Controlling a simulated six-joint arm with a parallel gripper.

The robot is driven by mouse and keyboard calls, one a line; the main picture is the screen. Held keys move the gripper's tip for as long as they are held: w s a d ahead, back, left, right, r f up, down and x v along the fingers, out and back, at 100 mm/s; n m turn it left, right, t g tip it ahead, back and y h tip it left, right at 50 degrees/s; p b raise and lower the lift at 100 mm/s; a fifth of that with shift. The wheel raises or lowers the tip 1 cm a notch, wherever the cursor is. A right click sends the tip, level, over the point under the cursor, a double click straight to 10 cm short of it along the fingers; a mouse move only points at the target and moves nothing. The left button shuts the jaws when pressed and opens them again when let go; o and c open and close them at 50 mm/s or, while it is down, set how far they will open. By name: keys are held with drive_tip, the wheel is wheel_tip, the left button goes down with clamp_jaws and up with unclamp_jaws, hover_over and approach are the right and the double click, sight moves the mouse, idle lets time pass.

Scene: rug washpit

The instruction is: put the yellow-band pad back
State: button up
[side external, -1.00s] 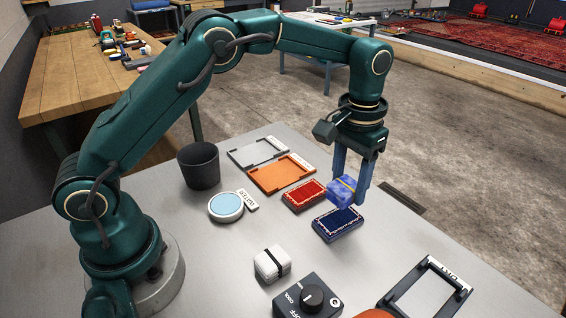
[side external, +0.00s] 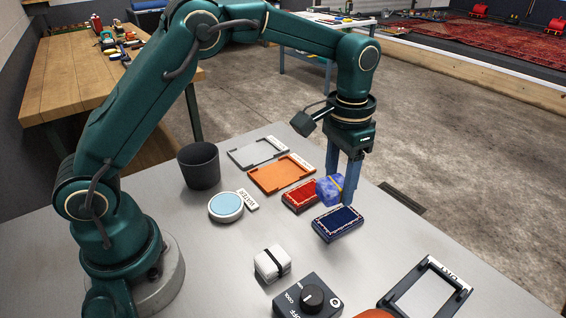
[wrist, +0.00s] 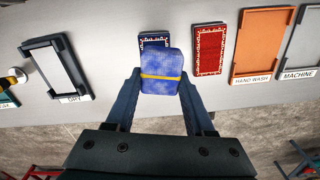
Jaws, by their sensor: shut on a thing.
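The yellow-band pad is a blue mottled block with a thin yellow band (side external: 327,190). My gripper (side external: 339,198) is shut on it, with one blue finger on each side. In the wrist view the pad (wrist: 161,72) sits between the fingertips of my gripper (wrist: 160,88). In the side view the pad is at the near edge of the red rug sample and behind the navy rug sample; I cannot tell how high above the table it is. A white pad with a black band (side external: 272,263) stands on the table at the front.
A navy rug sample (side external: 338,223) and a red one (side external: 301,196) lie close by. Orange (side external: 281,176) and grey (side external: 256,151) trays lie behind. A DRY frame (side external: 428,290), dial box (side external: 310,296), round blue-topped dish (side external: 226,207) and dark cup (side external: 199,166) stand around.

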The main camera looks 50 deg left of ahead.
drive_tip(key=s+a+r+n, duration=0.1)
drive_tip(key=s+a+r, duration=0.1)
drive_tip(key=s+a, duration=0.7)
drive_tip(key=s+a+r+n, duration=0.1)
drive_tip(key=s+a+r, duration=0.1)
drive_tip(key=s+a, duration=0.65)
hover_over(253, 236)
wheel_tip(253, 236, down, 7)
drive_tip(key=shift+f, duration=2.1)
drive_tip(key=shift+f, duration=0.2)
drive_tip(key=o, duration=1.2)
